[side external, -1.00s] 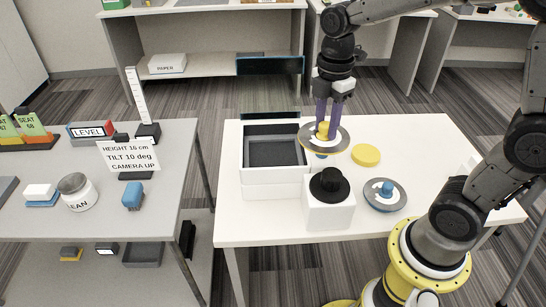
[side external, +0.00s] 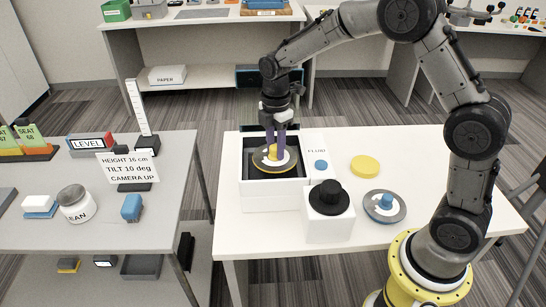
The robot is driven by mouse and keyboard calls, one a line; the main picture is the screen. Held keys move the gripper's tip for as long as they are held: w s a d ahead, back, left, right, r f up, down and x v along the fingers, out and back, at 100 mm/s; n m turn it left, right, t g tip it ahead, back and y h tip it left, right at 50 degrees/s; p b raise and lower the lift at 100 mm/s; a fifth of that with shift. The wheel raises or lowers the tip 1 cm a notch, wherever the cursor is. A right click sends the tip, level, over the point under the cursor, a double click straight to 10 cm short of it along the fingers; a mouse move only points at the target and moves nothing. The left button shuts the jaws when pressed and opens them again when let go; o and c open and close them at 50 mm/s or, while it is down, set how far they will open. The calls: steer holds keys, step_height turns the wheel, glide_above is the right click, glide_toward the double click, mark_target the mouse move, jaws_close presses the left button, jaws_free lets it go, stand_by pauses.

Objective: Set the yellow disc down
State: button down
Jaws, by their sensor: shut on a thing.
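My gripper (side external: 276,150), with purple fingers, is shut on the yellow knob of a round disc (side external: 288,159). The disc has a white and grey top and a yellow edge. It is at the opening of a white box (side external: 268,196) with a dark inside, and covers much of that opening. I cannot tell whether the disc touches the box floor.
A panel marked FLUID (side external: 316,150) with a blue knob (side external: 320,166) is beside the box. A grey disc with a blue knob (side external: 385,204) lies at right. The table's right part is clear.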

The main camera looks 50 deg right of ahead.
mark_target(273, 158)
steer(key=shift+w+f, duration=0.15)
steer(key=shift+f, duration=0.05)
steer(key=shift+w+f, duration=0.15)
steer(key=shift+f, duration=0.75)
steer(key=shift+w+f, duration=0.15)
steer(key=shift+f, duration=0.75)
steer(key=shift+f, duration=0.15)
steer(key=c, duration=0.6)
jaws_free()
steer(key=shift+o, duration=0.2)
step_height(273, 158, up, 12)
steer(key=shift+r, duration=0.2)
